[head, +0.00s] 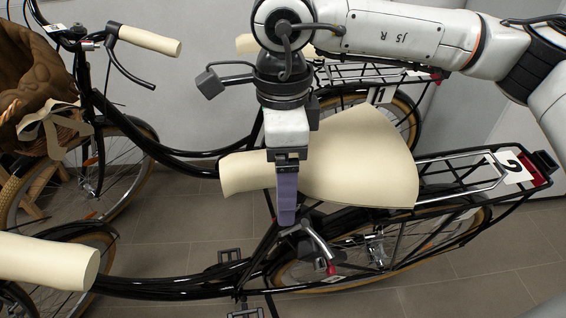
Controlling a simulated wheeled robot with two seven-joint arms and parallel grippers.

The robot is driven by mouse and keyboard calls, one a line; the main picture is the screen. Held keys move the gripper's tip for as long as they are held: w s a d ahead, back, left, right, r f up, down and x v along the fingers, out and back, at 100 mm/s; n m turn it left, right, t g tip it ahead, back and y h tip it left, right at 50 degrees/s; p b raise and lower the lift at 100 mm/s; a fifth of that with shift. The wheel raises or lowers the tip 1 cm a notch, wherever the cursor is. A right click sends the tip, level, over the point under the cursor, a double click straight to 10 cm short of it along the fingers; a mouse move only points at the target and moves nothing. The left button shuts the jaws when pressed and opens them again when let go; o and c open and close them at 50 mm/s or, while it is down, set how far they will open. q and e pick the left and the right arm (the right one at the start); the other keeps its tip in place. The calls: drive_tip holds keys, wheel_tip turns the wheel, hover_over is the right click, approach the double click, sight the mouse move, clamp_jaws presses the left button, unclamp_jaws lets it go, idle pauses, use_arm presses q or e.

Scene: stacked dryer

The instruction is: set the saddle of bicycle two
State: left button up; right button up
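Bicycle two (195,284) stands nearest, with a "2" tag (514,166) on its rear rack. Its broad cream saddle (362,165) has its nose to the left and its wide rear to the right. My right gripper (287,205) comes down over the saddle's nose end. One purple finger hangs in front of the near side. The other finger is hidden, so I cannot tell whether the saddle is gripped. A silver lever with a red tip (331,267) shows below the saddle, near the seat post, which is mostly hidden. My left gripper is not in view.
Bicycle one, with a "1" tag (381,95), stands behind against the pale wall. A wicker basket (35,85) is at the left. Bicycle two's cream handlebar grip (45,262) juts in at the lower left. Tiled floor (520,250) is clear at the right.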

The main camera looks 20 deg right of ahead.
drive_tip(key=shift+f, duration=0.15)
drive_tip(key=c, duration=1.9)
drive_tip(key=o, duration=1.1)
drive_tip(key=c, duration=0.3)
